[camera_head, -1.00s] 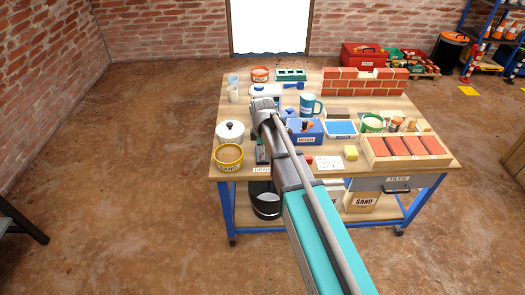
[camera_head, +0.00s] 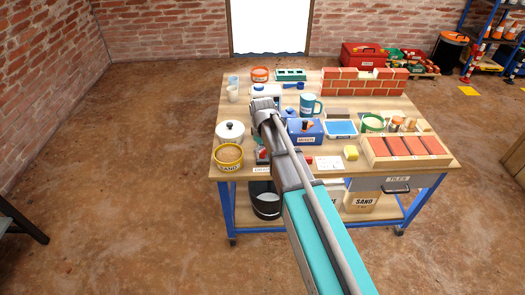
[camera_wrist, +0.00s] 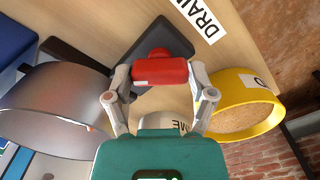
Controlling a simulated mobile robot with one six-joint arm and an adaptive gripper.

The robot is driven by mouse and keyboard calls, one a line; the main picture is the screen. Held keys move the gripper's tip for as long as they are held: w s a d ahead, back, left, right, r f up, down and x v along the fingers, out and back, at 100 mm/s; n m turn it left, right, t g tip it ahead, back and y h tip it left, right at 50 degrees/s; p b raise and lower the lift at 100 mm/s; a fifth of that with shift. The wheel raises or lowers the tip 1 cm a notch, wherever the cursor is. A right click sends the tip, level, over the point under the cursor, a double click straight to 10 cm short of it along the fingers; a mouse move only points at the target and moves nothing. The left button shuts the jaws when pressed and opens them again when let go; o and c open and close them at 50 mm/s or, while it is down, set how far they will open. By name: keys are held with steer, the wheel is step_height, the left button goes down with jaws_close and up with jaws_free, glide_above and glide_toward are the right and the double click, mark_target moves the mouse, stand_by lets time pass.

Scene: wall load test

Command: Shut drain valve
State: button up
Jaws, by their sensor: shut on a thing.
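The drain valve is on the table's front edge beside a "DRAIN" label (camera_wrist: 203,20). In the wrist view, its red handle (camera_wrist: 160,70) lies crosswise above a dark grey base (camera_wrist: 150,40). My gripper (camera_wrist: 160,82) has one finger at each end of the handle and is shut on it. In the head view, the valve (camera_head: 262,156) shows only as a small dark and red patch left of my arm, and my fingertips are hard to make out there.
A blue mixer box (camera_head: 304,132) is to the right. In the wrist view, a large grey round vessel (camera_wrist: 60,105) is near the left finger.

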steer(key=m, duration=0.4)
steer(key=shift+m, duration=2.6)
steer(key=o, duration=1.1)
steer(key=shift+c, duration=0.2)
